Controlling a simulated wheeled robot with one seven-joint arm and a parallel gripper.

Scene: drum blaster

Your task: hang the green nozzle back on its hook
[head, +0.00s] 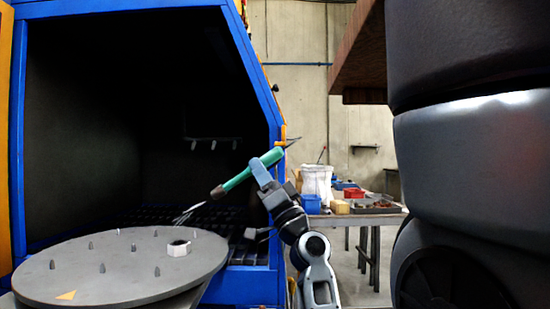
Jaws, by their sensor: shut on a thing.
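The green nozzle (238,180) is in the grip of my gripper (260,168), in front of the right side of the blaster cabinet's opening. It is tilted, with its right end higher. Thin pale strands trail from its lower left end, and a thin dark tip shows at its upper right end. My gripper is shut around its middle. Small pale pegs (221,143) show in the dark interior, left of and above the nozzle; I cannot tell whether one is the hook.
The blue-framed cabinet (262,70) stands open. A round grey turntable (120,280) with several pegs and a pale hex nut (179,248) sits at front left. A worktable (365,218) with bins and a white bucket (317,181) stands behind at right.

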